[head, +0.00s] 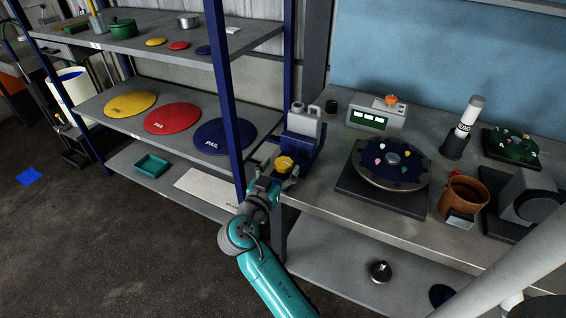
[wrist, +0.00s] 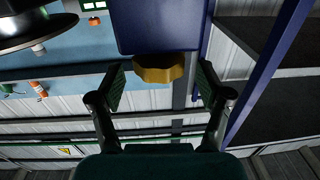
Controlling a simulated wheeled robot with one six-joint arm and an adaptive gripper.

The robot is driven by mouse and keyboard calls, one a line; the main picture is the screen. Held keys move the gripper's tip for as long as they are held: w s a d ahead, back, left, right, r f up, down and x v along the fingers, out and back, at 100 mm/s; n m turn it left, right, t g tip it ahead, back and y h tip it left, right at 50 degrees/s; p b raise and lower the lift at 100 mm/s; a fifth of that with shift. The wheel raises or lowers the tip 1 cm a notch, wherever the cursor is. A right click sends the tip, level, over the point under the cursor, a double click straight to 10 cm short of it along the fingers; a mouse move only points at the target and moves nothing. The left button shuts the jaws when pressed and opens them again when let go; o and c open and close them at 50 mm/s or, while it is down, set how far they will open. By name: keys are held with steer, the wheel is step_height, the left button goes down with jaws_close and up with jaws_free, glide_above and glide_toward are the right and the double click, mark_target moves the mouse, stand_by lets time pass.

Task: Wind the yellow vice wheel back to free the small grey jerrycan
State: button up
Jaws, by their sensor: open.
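The small grey jerrycan (head: 304,121) stands upright in the blue vice (head: 311,151) at the bench's left end. The yellow vice wheel (head: 284,164) is on the vice's near face. My gripper (head: 276,177) is open right in front of the wheel. In the wrist view the yellow wheel (wrist: 158,69) shows between the two fingertips of my gripper (wrist: 162,78), below the blue vice body (wrist: 158,25). Gaps show on both sides of the wheel, so the fingers look apart from it. The jerrycan is hidden in the wrist view.
A blue shelf post (head: 224,95) rises close left of my gripper, with shelves of coloured discs (head: 172,118) behind it. Right of the vice, the bench holds a dark turntable (head: 390,162), a grey-green box (head: 377,114) and a brown mug (head: 463,194). The floor at left is mostly clear.

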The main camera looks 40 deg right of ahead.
steer(key=shift+x, duration=1.15)
steer(key=c, duration=1.2)
steer(key=shift+o, duration=0.2)
steer(key=shift+n+t, duration=0.3)
steer(key=shift+t, duration=0.1)
steer(key=n+t+y, duration=0.3)
steer(key=t, duration=0.1)
steer(key=shift+s+d, duration=0.1)
steer(key=shift+n+t+y, duration=1.1)
steer(key=shift+t+y, duration=0.1)
steer(key=shift+y, duration=0.1)
steer(key=shift+n+t+y, duration=0.4)
steer(key=shift+n+y, duration=0.1)
steer(key=shift+y, duration=0.1)
